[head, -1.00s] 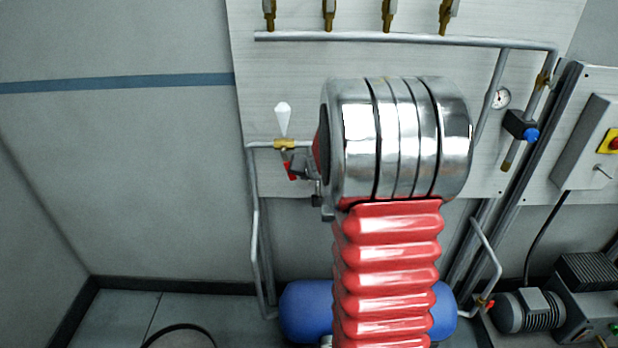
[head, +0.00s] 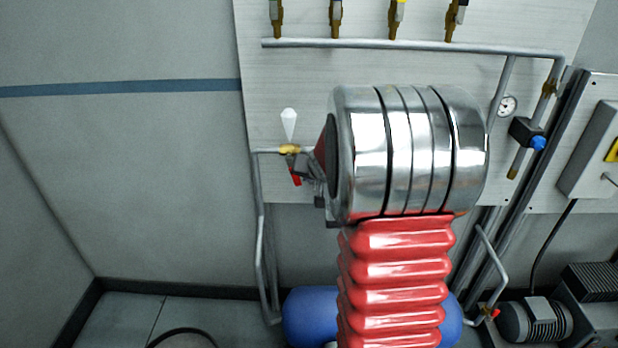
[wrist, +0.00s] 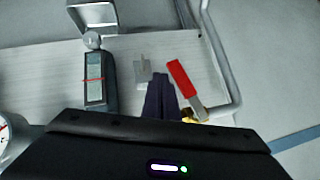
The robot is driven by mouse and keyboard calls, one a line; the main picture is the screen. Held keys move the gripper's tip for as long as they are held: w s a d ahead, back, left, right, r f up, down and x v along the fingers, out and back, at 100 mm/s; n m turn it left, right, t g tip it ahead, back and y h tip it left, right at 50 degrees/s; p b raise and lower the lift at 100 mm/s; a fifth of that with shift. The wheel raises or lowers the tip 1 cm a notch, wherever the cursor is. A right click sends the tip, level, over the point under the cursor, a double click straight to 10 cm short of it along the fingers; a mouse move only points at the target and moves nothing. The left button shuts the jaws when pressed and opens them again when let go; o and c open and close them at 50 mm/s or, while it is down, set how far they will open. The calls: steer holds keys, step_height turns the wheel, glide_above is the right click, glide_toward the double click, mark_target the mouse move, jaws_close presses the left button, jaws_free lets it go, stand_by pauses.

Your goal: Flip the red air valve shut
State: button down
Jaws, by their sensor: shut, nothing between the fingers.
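The red valve lever (head: 296,178) hangs down from a brass valve body (head: 289,149) on the grey pipe at the panel's left side. In the wrist view the red lever (wrist: 179,77) stands slanted, its bare metal part running down to the brass body (wrist: 189,115). My gripper (head: 309,172) is just right of the lever in the head view, partly hidden by my wrist. In the wrist view my gripper's dark fingers (wrist: 161,86) are shut and empty, close to the lever's left side. I cannot tell whether they touch it.
A gauge (head: 507,105), a blue-knobbed regulator (head: 526,134) and another red-handled valve (head: 492,313) are to the right. The wall at left is clear.

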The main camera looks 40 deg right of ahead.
steer(key=s+d+r, duration=0.1)
steer(key=s, duration=0.5)
steer(key=s+d+r, duration=0.2)
steer(key=s, duration=0.4)
steer(key=shift+d, duration=0.3)
